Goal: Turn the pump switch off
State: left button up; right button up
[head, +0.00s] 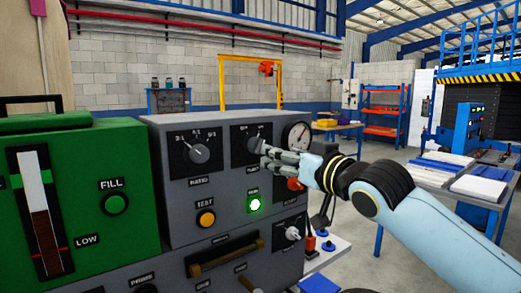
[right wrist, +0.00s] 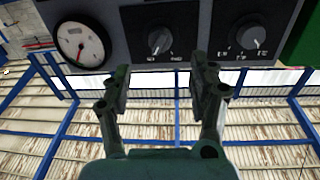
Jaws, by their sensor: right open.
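The pump switch appears to be the black rotary knob (head: 256,145) on the grey panel's upper face, left of the round gauge; its label is too small to read surely. The same knob shows in the right wrist view (right wrist: 160,40), which sees the panel upside down. My right gripper (head: 268,158) is in front of the panel by this knob and partly covers its lower right. In the wrist view its two fingers (right wrist: 160,74) are spread apart and empty, with the knob beyond the gap between them. Contact cannot be told. My left gripper is not in view.
The grey panel (head: 172,215) also carries a ratio knob (head: 198,152), a yellow test button (head: 206,219), a lit green lamp (head: 254,204), a red knob (head: 295,184) and a gauge (head: 299,136). A green unit (head: 90,150) stands at the left.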

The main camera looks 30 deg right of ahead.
aim_at(260, 152)
jog(key=w, duration=0.6)
jog(key=w+p, duration=0.1)
jog(key=w, duration=0.2)
jog(key=shift+w+a+f, duration=0.1)
jog(key=shift+w+a, duration=0.15)
jog(key=shift+a, duration=0.1)
jog(key=c, duration=1.1)
jog(key=shift+c, duration=0.2)
jog(key=n+b, duration=0.1)
jog(key=n, duration=0.1)
jog(key=n+b, duration=0.1)
jog(key=shift+d+f+n, duration=0.1)
jog(key=shift+f+n, duration=0.1)
jog(key=shift+n, duration=0.2)
jog(key=n+b, duration=0.3)
jog(key=shift+n+t, duration=0.3)
jog(key=n+y+b, duration=0.1)
jog(key=n+b, duration=0.2)
jog(key=n, duration=0.2)
jog(key=shift+d+r, duration=0.1)
